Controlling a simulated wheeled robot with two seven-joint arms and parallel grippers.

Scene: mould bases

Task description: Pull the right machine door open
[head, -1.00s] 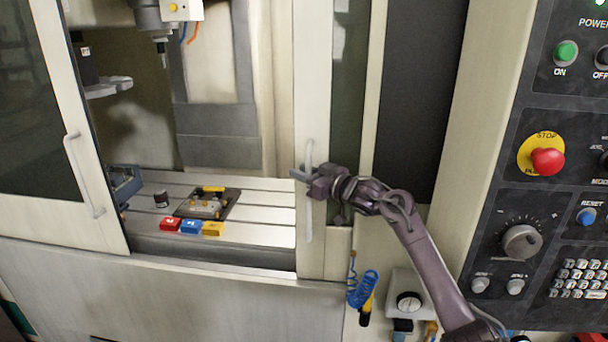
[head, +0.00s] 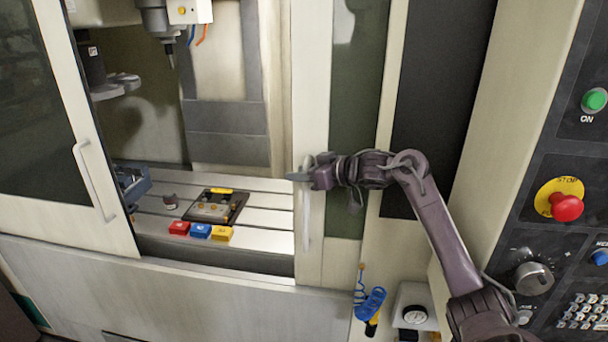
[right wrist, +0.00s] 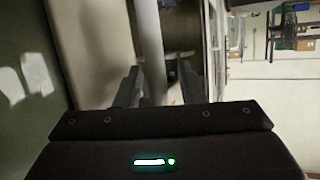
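The right machine door (head: 311,70) is a cream frame with a dark window (head: 357,100), standing beside the opening into the machine. Its pale vertical handle (head: 306,222) is upright on the frame. My right gripper (head: 300,177) is at the handle's upper part, coming from the right. In the right wrist view the pale handle bar (right wrist: 149,45) runs down between the two fingers (right wrist: 157,85), which look shut on it; their contact is partly hidden. My left gripper is not in view.
The left door (head: 75,150) with its own handle (head: 93,180) borders the opening. Inside are a spindle, a fixture plate (head: 215,206) and red, blue and yellow blocks (head: 200,230). The control panel (head: 555,130) stands close right of my arm. A blue coiled hose (head: 371,302) hangs below.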

